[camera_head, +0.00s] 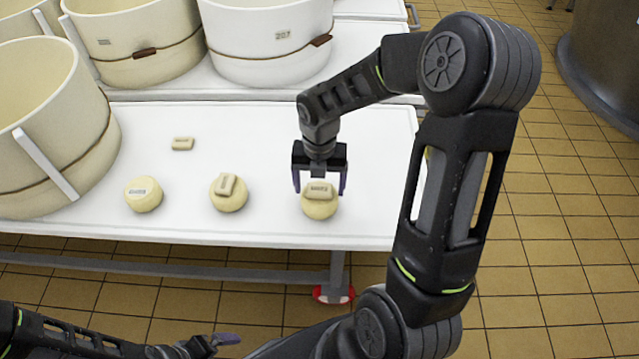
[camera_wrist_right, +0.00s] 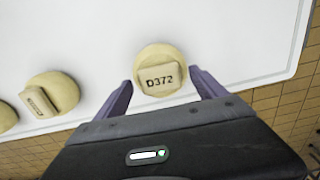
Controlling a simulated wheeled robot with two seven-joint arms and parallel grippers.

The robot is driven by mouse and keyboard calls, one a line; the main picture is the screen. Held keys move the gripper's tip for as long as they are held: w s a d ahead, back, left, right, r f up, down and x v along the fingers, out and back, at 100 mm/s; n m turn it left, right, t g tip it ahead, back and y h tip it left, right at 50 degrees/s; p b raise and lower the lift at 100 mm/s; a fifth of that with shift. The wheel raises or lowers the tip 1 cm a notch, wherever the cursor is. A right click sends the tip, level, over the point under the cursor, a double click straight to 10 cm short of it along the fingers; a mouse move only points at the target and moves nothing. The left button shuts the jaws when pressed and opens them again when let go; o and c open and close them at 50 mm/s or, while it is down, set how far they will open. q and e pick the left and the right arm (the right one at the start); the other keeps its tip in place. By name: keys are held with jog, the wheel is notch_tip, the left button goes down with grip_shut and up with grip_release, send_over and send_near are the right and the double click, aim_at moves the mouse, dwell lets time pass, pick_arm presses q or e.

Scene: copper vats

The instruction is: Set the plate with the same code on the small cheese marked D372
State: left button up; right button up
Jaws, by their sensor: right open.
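A small pale cheese (camera_head: 320,211) stands near the right end of the white table, with a plate (camera_head: 319,189) lying on its top. In the right wrist view the plate (camera_wrist_right: 160,79) reads D372 and sits on the round cheese (camera_wrist_right: 158,51). My right gripper (camera_head: 319,191) is open just above, its purple fingers on either side of the plate and apart from it. A middle cheese (camera_head: 229,201) also bears a plate (camera_head: 227,184). The left cheese (camera_head: 142,202) shows a code on top, too small to read. My left gripper (camera_head: 222,341) is low at the front, its jaws unclear.
A loose plate (camera_head: 182,143) lies on the white table (camera_head: 270,140) behind the cheeses. A large cream vat (camera_head: 45,125) stands at the table's left end. More vats (camera_head: 270,45) stand on another table behind. The tabletop behind the right cheese is clear.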

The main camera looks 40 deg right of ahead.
notch_tip(320, 180, up, 8)
jog(key=shift+f+p, duration=0.1)
jog(key=shift+p, duration=0.75)
